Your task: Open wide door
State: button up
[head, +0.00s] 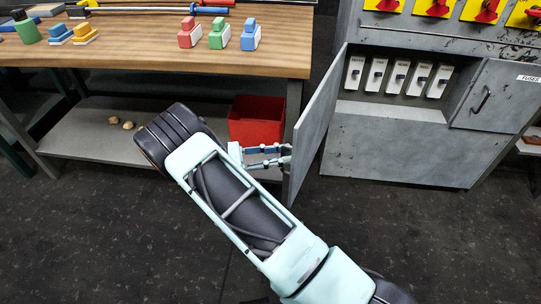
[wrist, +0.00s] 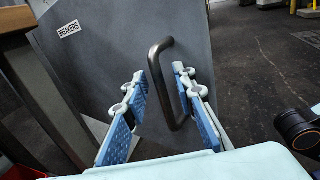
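The wide grey door (head: 317,128) is hinged at the left of the cabinet opening and stands swung out toward me. In the wrist view its face (wrist: 105,65) carries a "BREAKERS" label and a dark bar handle (wrist: 162,85). My gripper (head: 281,155) is at the door's outer face, left of the door in the head view. In the wrist view my blue-padded fingers (wrist: 160,76) are apart, one on each side of the handle. The handle looks close to the right finger; I cannot tell whether they touch.
The grey cabinet (head: 400,145) has a row of several breakers (head: 398,77) in its opening and a shut "FUSES" door (head: 497,95) at right. A wooden workbench (head: 140,45) stands left, with a red bin (head: 257,122) beneath, close to my gripper. Dark floor before the cabinet is clear.

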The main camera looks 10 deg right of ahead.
jog(key=a, duration=1.2)
jog(key=shift+s, duration=0.3)
